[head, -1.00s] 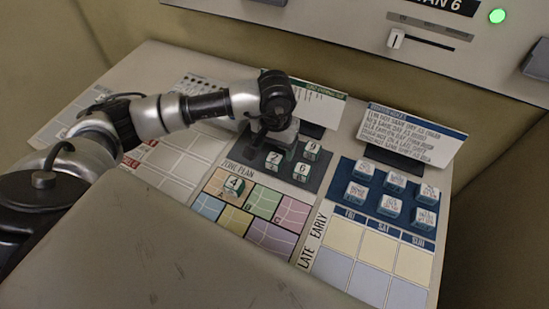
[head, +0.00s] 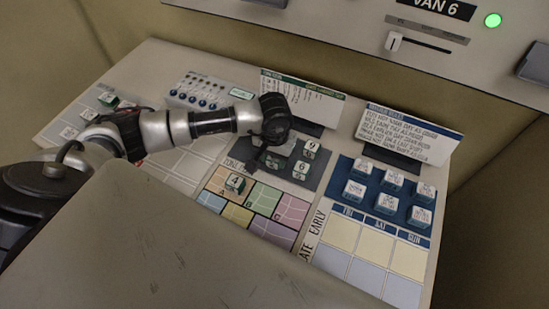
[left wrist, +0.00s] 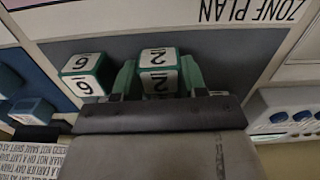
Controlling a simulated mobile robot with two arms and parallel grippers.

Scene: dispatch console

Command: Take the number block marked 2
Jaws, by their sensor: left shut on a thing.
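The number block marked 2 (left wrist: 158,58) is white with green edges. It sits between the two fingers of my left gripper (left wrist: 157,82) in the left wrist view. The fingers are shut on its sides. In the head view my left gripper (head: 262,158) is low over the dark tray (head: 318,182), and the arm and gripper hide most of this block. I cannot tell whether it is lifted off the tray. My right gripper is not in view.
The block marked 6 (head: 300,169) stands close beside the gripper, with the block marked 9 (head: 311,148) behind it. A block marked 4 (head: 235,184) is on the coloured zone plan. Several blocks stand on the blue tray (head: 338,196). A card (head: 318,97) stands behind.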

